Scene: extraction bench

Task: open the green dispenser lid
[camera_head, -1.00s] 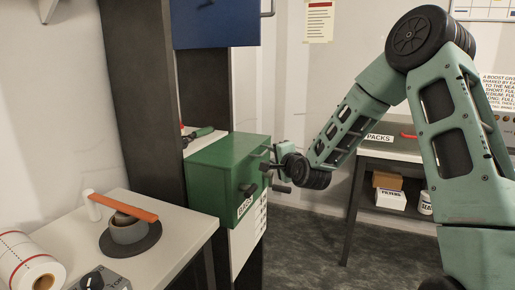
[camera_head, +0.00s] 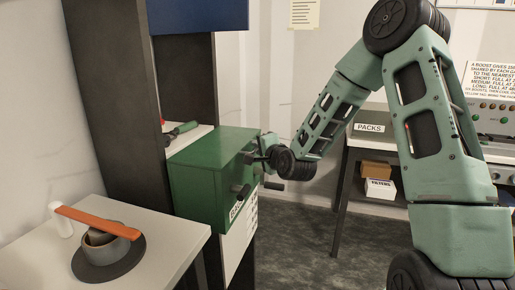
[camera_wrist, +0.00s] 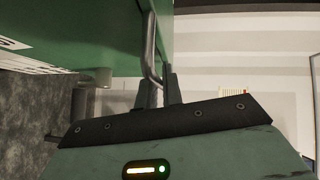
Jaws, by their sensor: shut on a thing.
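The green dispenser (camera_head: 198,195), a box with a label low on its front, is mounted beside a dark upright post. Its green top (camera_head: 215,142) looks flat, and I see no clear gap at the lid. A dark knob sticks out of the front. My gripper (camera_head: 262,157) is at the upper part of the front face, shut on a metal bar handle. In the wrist view the handle (camera_wrist: 152,50) runs down from the green face to between the two dark fingers (camera_wrist: 159,92). The fingertips' exact contact is partly hidden.
A white table (camera_head: 165,235) at the lower left holds a grey cup (camera_head: 103,246) on a dark round mat, with an orange strip across it. A blue cabinet (camera_head: 198,15) hangs above. A bench with a PACKS label (camera_head: 368,128) stands to the right. Open floor lies between.

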